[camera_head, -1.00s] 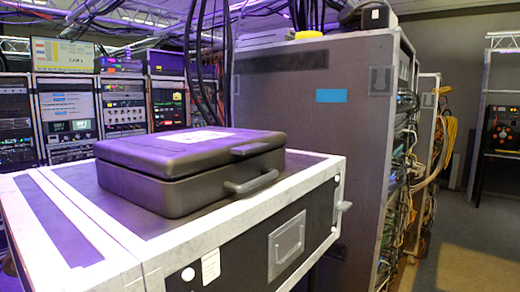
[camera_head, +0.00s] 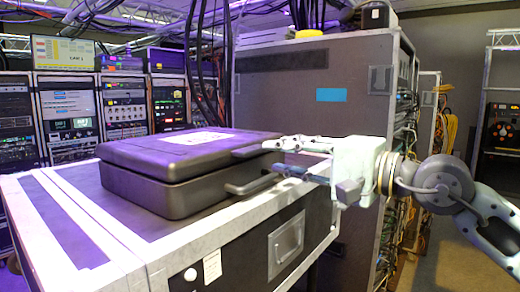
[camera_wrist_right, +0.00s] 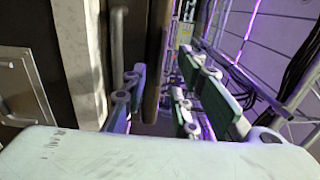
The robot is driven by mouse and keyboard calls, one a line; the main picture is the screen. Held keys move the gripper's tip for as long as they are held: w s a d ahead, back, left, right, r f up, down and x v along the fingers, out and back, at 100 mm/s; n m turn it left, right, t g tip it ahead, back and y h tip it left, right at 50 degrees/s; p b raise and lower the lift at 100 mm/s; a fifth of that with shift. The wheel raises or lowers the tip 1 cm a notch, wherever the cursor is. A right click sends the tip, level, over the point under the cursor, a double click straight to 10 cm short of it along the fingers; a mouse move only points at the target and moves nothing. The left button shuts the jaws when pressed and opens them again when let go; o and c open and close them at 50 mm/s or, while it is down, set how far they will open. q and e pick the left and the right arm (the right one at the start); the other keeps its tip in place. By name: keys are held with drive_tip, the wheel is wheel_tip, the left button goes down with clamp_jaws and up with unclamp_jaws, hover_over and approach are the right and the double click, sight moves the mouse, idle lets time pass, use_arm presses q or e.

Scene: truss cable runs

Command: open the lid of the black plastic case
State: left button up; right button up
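The black plastic case (camera_head: 170,195) sits shut on top of a flight case (camera_head: 225,240) with pale metal edges. Its lid (camera_head: 185,150) is down and has a white label on top. A lid grip (camera_head: 250,151) and a lower handle (camera_head: 245,187) stick out of its front. My right gripper (camera_head: 271,156) is open at the front of the case, its fingertips near the lid grip, one above the other. In the right wrist view, the gripper (camera_wrist_right: 158,88) has its fingers apart, with a dark bar between them. Contact cannot be told. My left gripper is out of view.
A tall grey rack (camera_head: 310,110) with cables down its right side stands close behind the case and my right arm. Lit equipment racks (camera_head: 65,115) line the back left. Open floor (camera_head: 465,240) shows at the right.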

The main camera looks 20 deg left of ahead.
sight(258, 152)
drive_tip(key=p+x, duration=0.2)
drive_tip(key=x, duration=0.3)
drive_tip(key=shift+a+r, duration=0.15)
drive_tip(key=shift+a, duration=0.15)
drive_tip(key=shift+w+a, duration=0.25)
drive_tip(key=shift+a, duration=0.15)
drive_tip(key=shift+c, duration=0.2)
clamp_jaws()
